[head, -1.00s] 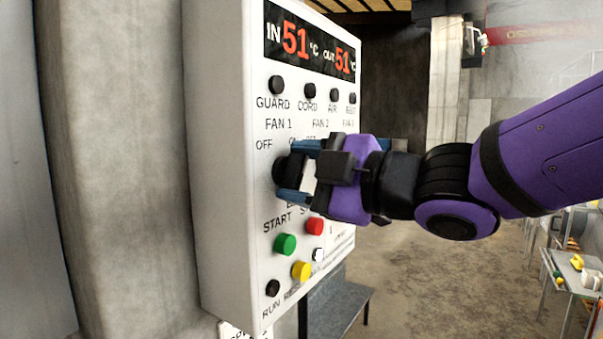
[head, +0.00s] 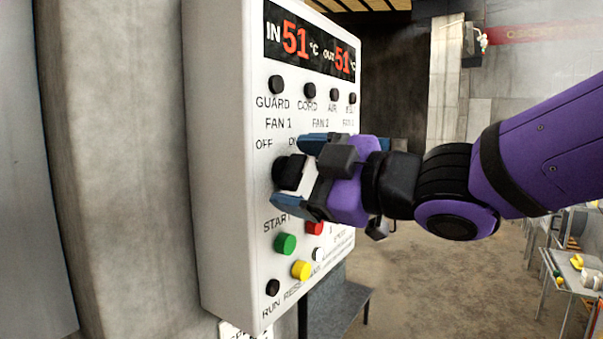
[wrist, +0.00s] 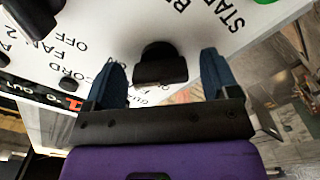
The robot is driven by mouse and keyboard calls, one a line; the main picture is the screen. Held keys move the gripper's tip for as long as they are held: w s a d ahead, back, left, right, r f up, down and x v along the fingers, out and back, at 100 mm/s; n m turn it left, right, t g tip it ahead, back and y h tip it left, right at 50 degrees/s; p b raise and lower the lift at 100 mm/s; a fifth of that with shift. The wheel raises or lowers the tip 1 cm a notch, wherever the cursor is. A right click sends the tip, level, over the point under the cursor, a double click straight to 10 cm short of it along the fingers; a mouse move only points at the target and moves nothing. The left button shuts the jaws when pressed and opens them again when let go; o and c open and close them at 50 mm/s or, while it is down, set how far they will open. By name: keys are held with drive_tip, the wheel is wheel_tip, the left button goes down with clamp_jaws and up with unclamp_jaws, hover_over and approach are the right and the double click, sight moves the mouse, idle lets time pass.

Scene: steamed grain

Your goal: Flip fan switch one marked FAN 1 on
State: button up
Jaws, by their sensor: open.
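The FAN 1 switch is a black rotary knob (head: 288,172) on the white control panel (head: 222,150), below the FAN 1 label and its OFF mark. My gripper (head: 306,172) is open in front of it, one blue finger above and one below. In the wrist view the knob (wrist: 160,64) sits between the spread fingers (wrist: 163,60), with a visible gap on each side. My gripper partly covers the ON mark. I cannot tell whether the knob points to OFF or ON.
Another black knob (wrist: 35,18) is beside it in the wrist view. Below are the green START button (head: 285,244), a red button (head: 315,227) and a yellow button (head: 301,270). A concrete pillar (head: 110,150) is left of the panel.

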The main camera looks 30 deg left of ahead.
drive_tip(key=shift+d, duration=0.1)
drive_tip(key=d, duration=1)
drive_tip(key=shift+s+d, duration=0.3)
drive_tip(key=shift+s, duration=0.1)
